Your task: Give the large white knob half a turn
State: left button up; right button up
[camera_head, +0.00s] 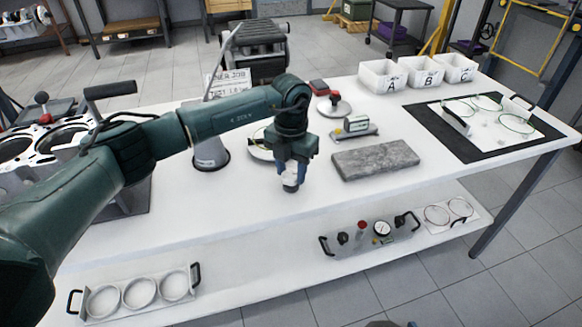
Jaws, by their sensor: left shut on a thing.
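My left gripper (291,181) reaches over the middle of the white workbench top (230,220), pointing down near its front part. It is shut on a small white piece, which looks like the large white knob (291,179). The fingers and the palm hide much of it, so its turn angle cannot be read. A dark part shows just below the white piece. My right gripper is not in view.
A grey stone block (376,160) lies right of the gripper. A round plate with a dark-red knob (334,106) and white bins (383,76) stand behind. An engine block (45,145) is at left. A gauge panel (371,234) sits on the lower shelf. The front bench top is clear.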

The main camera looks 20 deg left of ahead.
pick_arm(q)
jog(key=n+p, duration=0.1)
jog(key=n, duration=0.4)
jog(key=shift+r+n, duration=0.1)
jog(key=shift+n, duration=0.3)
jog(key=n+p, duration=0.1)
jog(key=n, duration=0.3)
jog(key=shift+n+p, duration=0.6)
jog(key=shift+n, duration=0.5)
jog(key=n+p, duration=0.2)
jog(key=n, duration=0.3)
jog(key=shift+n+p, duration=0.35)
jog(key=shift+n, duration=0.35)
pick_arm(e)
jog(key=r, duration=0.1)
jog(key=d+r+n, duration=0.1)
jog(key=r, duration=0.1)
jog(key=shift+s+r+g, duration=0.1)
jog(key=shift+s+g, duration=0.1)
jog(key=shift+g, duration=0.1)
pick_arm(q)
jog(key=shift+n, duration=0.3)
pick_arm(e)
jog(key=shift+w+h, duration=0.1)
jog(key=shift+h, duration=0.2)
pick_arm(q)
jog(key=o, duration=1)
